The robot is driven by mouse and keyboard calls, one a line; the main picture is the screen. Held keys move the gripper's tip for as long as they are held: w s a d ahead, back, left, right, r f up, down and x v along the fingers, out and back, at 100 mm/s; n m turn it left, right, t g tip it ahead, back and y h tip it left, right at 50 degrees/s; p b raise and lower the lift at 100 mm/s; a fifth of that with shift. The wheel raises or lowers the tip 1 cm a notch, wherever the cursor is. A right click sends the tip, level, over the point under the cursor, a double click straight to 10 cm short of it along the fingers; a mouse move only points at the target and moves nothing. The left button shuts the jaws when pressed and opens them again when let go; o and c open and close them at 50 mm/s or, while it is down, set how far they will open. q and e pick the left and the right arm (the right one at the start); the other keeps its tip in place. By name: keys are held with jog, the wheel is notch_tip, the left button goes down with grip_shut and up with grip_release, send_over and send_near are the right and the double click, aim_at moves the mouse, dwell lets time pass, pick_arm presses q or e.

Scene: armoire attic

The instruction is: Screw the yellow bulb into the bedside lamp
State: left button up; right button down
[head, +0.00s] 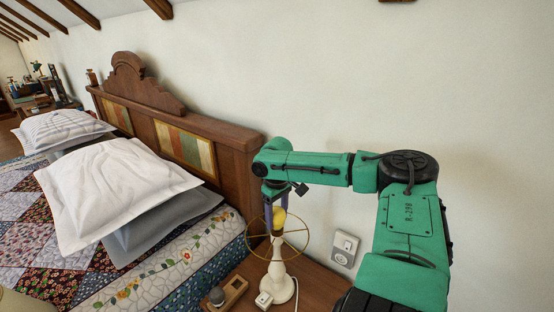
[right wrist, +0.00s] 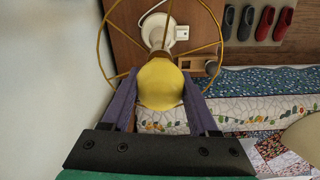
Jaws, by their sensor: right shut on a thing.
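The bedside lamp (head: 277,274) stands upright on the nightstand, with a cream base and a wire shade ring. The yellow bulb (head: 280,216) is above the lamp's stem, inside the ring. My right gripper (head: 276,208) points down from above and is shut on the bulb. In the right wrist view the bulb (right wrist: 160,84) sits between the two purple fingers, with the lamp's white base (right wrist: 157,30) beyond it. The fingers reach inside the ring (right wrist: 103,45). The bulb hides the socket, so I cannot tell how far it is seated. My left gripper is not in view.
The nightstand (head: 318,287) holds a small wooden block with a round grey knob (head: 217,296) and a white box (head: 264,300). A wall outlet (head: 344,248) is behind. The bed with pillows (head: 115,190) fills the left. Shoes (right wrist: 264,22) show in the wrist view.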

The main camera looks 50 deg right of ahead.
jog(key=m, duration=0.3)
jog(key=shift+m, duration=0.3)
jog(key=shift+m, duration=0.5)
jog(key=c, duration=0.6)
grip_release()
jog(key=shift+m, duration=0.8)
jog(key=o, duration=0.5)
jog(key=shift+o, duration=0.5)
notch_tip(320, 180, up, 9)
jog(key=p, duration=0.8)
